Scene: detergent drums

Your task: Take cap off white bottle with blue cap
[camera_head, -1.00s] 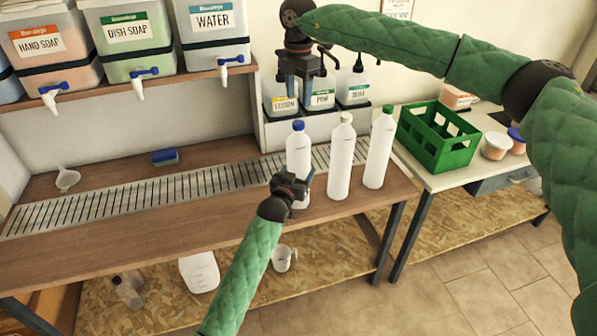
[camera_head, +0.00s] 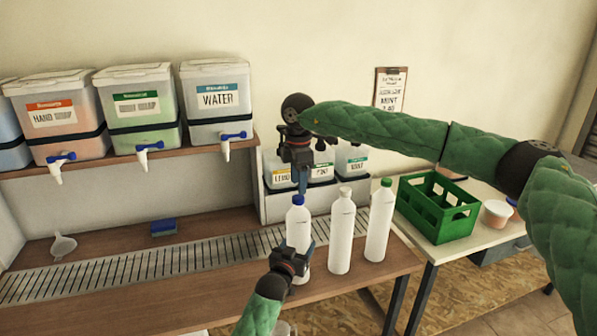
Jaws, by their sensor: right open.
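The white bottle with the blue cap (camera_head: 297,232) stands upright at the left of a row of three white bottles on the wooden counter. Its blue cap (camera_head: 298,200) is on its neck. My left gripper (camera_head: 305,255) is at the lower part of this bottle, with one finger along its right side; the other finger is hidden. It appears shut on the bottle. My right gripper (camera_head: 301,185) points down just above the blue cap, open, with its fingertips close to the cap. Whether they touch it I cannot tell.
Labelled containers (camera_head: 320,172) sit behind. A green crate (camera_head: 436,208) is on the right table. Drums with taps, including the water drum (camera_head: 217,105), line the shelf at upper left.

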